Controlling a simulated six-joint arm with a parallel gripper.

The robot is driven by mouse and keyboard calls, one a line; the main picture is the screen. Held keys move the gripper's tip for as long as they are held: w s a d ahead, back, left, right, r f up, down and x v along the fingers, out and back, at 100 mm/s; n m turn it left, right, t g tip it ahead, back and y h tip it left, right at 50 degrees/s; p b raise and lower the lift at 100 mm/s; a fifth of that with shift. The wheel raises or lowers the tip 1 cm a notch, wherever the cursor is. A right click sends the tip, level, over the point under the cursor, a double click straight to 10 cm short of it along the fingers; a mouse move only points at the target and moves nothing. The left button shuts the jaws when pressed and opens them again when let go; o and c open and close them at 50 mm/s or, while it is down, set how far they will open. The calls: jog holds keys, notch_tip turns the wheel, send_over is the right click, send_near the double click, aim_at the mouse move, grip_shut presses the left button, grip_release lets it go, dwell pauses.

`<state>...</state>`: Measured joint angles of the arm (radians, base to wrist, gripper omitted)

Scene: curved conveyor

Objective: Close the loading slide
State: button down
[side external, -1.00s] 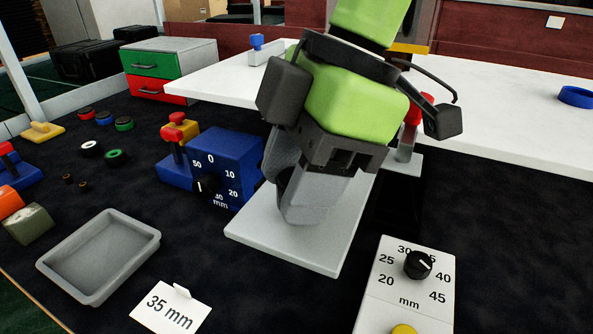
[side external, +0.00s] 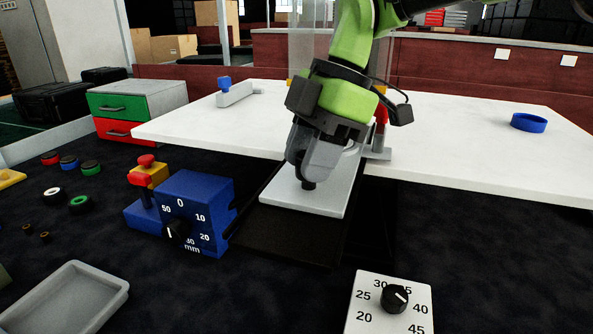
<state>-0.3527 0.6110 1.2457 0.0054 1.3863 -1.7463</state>
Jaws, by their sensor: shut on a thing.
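The loading slide is a light grey plate (side external: 315,204) in the middle of the side view, running back beneath the white table. A strip of its black bed (side external: 285,245) lies bare in front of it. My gripper (side external: 308,180) points down over the plate and is shut on a small black knob (side external: 308,186) near its front end. The fingers hide most of the knob. A clear panel (side external: 305,45) stands behind my arm, and a red-topped grey clamp (side external: 380,135) stands to the right of the gripper, partly hidden.
A blue box with a millimetre dial (side external: 195,210) stands close to the slide's left. A white dial box (side external: 390,305) is at front right. A grey tray (side external: 115,290) lies at front left. A blue ring (side external: 528,122) lies on the white table (side external: 470,150).

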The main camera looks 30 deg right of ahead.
jog(key=c, duration=0.7)
grip_release()
jog(key=shift+c, duration=0.2)
notch_tip(320, 180, up, 10)
jog(key=shift+r, duration=0.1)
